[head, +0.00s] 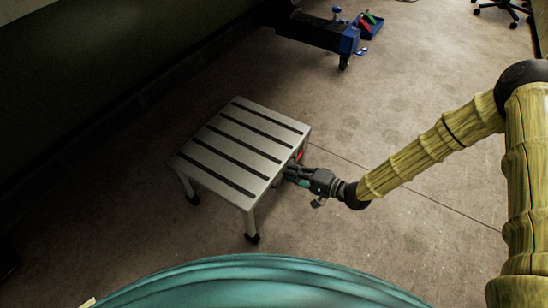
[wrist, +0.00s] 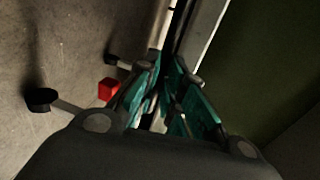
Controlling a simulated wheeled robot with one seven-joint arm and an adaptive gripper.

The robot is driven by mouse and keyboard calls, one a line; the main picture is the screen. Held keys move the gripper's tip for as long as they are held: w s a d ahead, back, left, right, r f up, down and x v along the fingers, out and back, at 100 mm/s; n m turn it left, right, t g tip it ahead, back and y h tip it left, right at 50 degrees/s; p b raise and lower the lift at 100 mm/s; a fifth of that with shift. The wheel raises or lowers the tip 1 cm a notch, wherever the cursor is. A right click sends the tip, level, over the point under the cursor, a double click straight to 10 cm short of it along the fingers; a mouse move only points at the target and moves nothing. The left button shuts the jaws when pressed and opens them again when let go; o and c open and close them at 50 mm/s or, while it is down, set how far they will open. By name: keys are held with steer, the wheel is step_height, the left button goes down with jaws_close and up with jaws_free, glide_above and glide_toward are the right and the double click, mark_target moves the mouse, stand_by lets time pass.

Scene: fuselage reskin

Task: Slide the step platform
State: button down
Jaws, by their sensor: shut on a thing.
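The step platform (head: 243,147) is a low grey metal step with dark strips across its top and black rubber feet. It stands upright on the concrete floor, left of centre in the head view. My gripper (head: 290,174) is at its right side, just under the top's edge. In the wrist view, my gripper's teal fingers (wrist: 168,95) are closed together at the platform's pale metal edge (wrist: 203,35). The exact contact point is dark and partly hidden by the fingers.
A small red object (wrist: 108,89) lies beyond the fingers. A dark wall (head: 90,60) runs along the left. A blue wheeled stand (head: 330,35) and a blue bin (head: 369,25) with tools are at the back. Floor to the right is mostly clear.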

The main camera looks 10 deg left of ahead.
steer(key=f+p+v, duration=0.2)
steer(key=v, duration=0.7)
steer(key=shift+d, duration=0.15)
steer(key=c, duration=1.8)
jaws_free()
steer(key=shift+r, duration=0.1)
steer(key=v, duration=1.2)
